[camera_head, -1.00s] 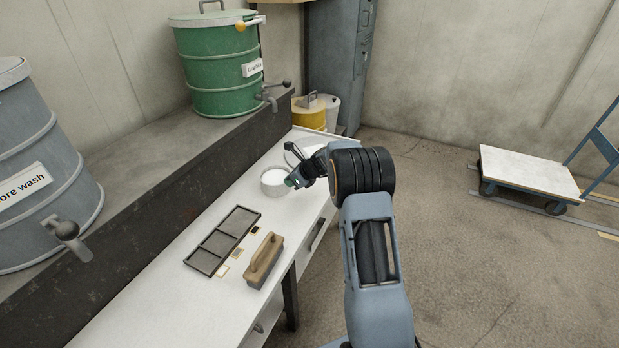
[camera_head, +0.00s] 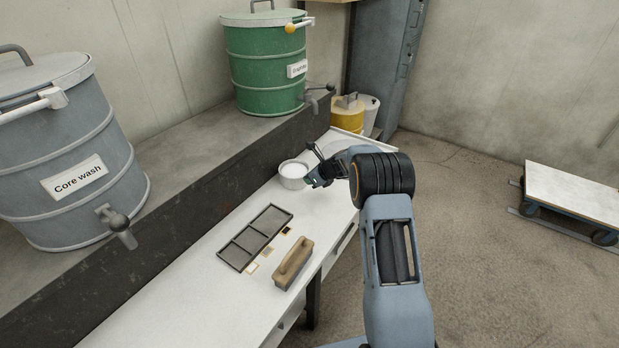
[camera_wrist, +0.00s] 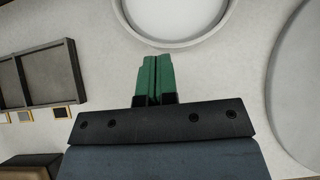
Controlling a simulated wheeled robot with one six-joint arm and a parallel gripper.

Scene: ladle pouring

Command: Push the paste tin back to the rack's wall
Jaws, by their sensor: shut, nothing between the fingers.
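The paste tin (camera_head: 290,183) is a round, light tin with white contents, upright on the white bench top near its back edge. My gripper (camera_head: 309,184) is low over the bench at the tin's front right side. In the wrist view, its green fingertips (camera_wrist: 154,60) are shut together and empty, pointing at the near edge of the tin's rim (camera_wrist: 172,45). They are very close to it; I cannot tell whether they touch.
A dark three-part tray (camera_head: 241,258), small sample squares and a wooden-handled block (camera_head: 292,265) lie nearer on the bench. A large grey round thing (camera_wrist: 300,90) stands right of my fingers. Grey (camera_head: 60,150) and green (camera_head: 265,65) drums stand on the ledge.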

